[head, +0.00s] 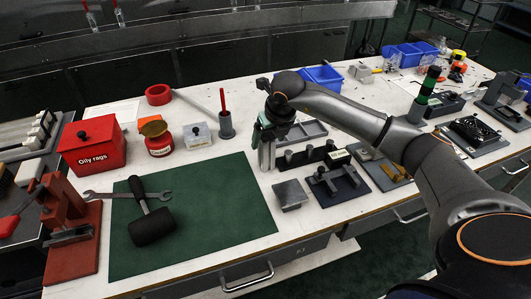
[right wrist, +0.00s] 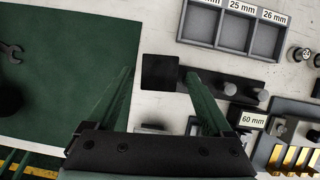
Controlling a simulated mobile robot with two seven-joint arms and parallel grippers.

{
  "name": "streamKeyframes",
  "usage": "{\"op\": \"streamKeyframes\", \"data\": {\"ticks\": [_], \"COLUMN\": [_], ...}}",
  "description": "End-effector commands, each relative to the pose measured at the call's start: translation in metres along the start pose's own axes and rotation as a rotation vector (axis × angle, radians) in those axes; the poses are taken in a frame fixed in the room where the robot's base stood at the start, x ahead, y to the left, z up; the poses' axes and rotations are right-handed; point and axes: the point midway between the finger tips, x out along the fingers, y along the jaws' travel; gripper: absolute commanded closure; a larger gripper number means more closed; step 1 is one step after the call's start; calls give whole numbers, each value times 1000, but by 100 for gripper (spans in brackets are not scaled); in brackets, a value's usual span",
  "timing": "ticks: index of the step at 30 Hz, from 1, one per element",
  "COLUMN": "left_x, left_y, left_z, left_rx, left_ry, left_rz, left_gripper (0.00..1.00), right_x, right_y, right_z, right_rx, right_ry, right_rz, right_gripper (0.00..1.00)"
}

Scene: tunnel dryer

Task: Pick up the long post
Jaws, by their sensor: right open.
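My right gripper (head: 267,167) points down at the left end of a dark rack; its open fingers also show in the right wrist view (right wrist: 160,74). The dark rack (right wrist: 213,84) carries short round grey posts, one at its right (right wrist: 262,96); in the head view the rack (head: 298,161) lies just right of the fingers. A dark square (right wrist: 160,73) at the rack's left end shows between the fingertips. I cannot tell which upright piece is the long post, or whether a finger hides it. My left gripper is out of view.
A "60 mm" label (right wrist: 253,119) sits beside the rack. A grey compartment tray (right wrist: 232,28) lies behind it. A grey block (head: 290,194) and a dark fixture (head: 337,184) stand in front. The green mat (head: 225,215) at left holds a mallet (head: 150,222) and wrench.

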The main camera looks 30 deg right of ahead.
Motion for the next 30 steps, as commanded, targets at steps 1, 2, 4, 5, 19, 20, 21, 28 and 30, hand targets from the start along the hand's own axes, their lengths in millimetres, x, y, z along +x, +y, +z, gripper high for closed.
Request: {"op": "streamKeyframes", "data": {"ticks": [1,2,4,5,19,20,21,28,30], "left_x": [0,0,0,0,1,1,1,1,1], "left_y": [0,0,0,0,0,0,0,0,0], "left_z": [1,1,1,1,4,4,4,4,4], "left_rx": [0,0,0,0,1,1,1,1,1], "left_ry": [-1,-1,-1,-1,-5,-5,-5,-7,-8], "left_rz": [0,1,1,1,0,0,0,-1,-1], "left_gripper": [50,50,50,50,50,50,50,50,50], "right_x": [8,11,15,17,69,69,70,69,69], "right_y": [0,0,0,0,2,2,2,2,2], "right_z": [-1,-1,-1,-1,-4,-4,-4,-4,-4], "right_rx": [0,0,-1,-1,-2,-2,-3,-2,-2], "right_ry": [3,2,1,2,1,1,0,0,0], "right_rz": [0,0,1,1,2,2,2,2,2], "right_gripper": [15,15,15,15,15,15,15,24,32]}}
